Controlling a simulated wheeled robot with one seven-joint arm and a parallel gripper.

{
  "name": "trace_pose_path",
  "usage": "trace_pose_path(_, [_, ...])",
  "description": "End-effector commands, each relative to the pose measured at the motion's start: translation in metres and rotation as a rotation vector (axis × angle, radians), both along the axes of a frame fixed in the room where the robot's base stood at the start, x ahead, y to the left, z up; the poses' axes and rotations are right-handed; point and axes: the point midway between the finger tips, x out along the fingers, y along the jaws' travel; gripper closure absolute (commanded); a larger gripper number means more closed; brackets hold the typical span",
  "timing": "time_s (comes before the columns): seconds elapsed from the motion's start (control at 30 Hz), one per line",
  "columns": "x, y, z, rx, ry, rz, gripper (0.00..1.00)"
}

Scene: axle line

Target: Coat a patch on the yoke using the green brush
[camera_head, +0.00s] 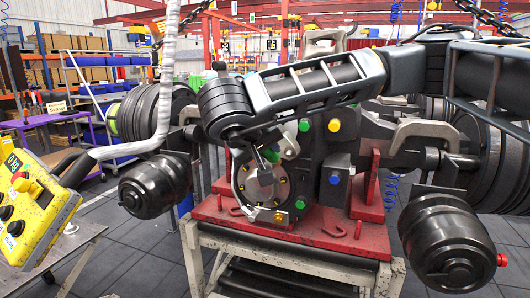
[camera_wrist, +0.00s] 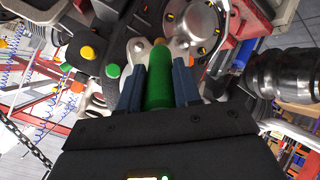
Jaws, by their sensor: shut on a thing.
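My gripper (camera_wrist: 158,70) is shut on the green brush (camera_wrist: 158,92), with one dark blue finger on each side of its handle. The brush points away from my wrist. Its tan tip (camera_wrist: 161,43) is close to a pale metal piece with round holes (camera_wrist: 136,50), which may be the yoke; I cannot tell whether they touch. In the head view my gripper (camera_head: 257,145) is in front of the axle housing, above a round bolted metal plate (camera_head: 259,184). A small bit of the green brush (camera_head: 271,155) shows there; my arm hides part of the housing.
The axle assembly sits on a red stand top (camera_head: 335,245) with hooks on it. Black cylinders (camera_head: 156,186) (camera_head: 446,243) hang on both sides. Chains hang above.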

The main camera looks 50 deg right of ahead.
Motion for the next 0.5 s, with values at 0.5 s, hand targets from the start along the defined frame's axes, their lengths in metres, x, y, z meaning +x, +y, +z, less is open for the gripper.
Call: trace_pose_path(0.5, [0.0031, -0.0091, -0.0003, 0.000, 0.000, 0.000, 0.98])
